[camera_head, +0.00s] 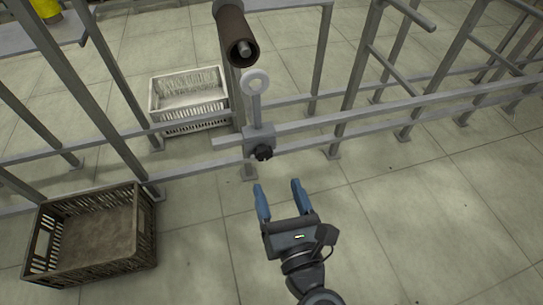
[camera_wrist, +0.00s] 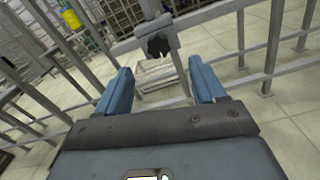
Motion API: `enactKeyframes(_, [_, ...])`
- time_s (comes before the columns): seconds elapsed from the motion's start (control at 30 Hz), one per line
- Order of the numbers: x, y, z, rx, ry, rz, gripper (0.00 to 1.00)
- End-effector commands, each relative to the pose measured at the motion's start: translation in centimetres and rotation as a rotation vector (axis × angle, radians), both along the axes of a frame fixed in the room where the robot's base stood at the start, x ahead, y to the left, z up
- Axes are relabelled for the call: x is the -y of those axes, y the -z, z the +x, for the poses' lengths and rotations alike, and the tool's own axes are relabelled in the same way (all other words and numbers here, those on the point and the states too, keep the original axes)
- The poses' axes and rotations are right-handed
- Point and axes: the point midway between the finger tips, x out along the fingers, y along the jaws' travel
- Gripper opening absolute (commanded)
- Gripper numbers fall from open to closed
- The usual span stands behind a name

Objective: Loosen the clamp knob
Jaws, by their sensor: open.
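The clamp knob (camera_head: 263,153) is small, black and lobed. It sits on the front of a grey clamp block (camera_head: 258,138) on the horizontal rail, under an upright rod that ends in a ring (camera_head: 255,82). In the wrist view the knob (camera_wrist: 158,46) shows ahead, between and beyond the fingertips. My gripper (camera_head: 279,186) has blue fingers that are spread apart and empty. It is just in front of and below the knob, apart from it. The gripper also shows in the wrist view (camera_wrist: 159,72).
A grey metal frame (camera_head: 335,128) with rails and posts runs across the view. A brown roller (camera_head: 234,32) juts out above the ring. A brown crate (camera_head: 145,225) stands at lower left and a white crate (camera_head: 188,116) behind the rail.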

Motion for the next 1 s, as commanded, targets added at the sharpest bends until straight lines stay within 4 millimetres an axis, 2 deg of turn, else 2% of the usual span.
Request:
enactKeyframes(0.17, [-0.7, -0.2, 1.4, -0.007, -0.006, 0.034, 0.69])
enactKeyframes(0.6, [-2.2, -0.1, 7.0, -0.006, -0.004, 0.028, 0.69])
enactKeyframes(1.0, [-2.4, -0.1, 7.7, -0.007, -0.004, 0.028, 0.69])
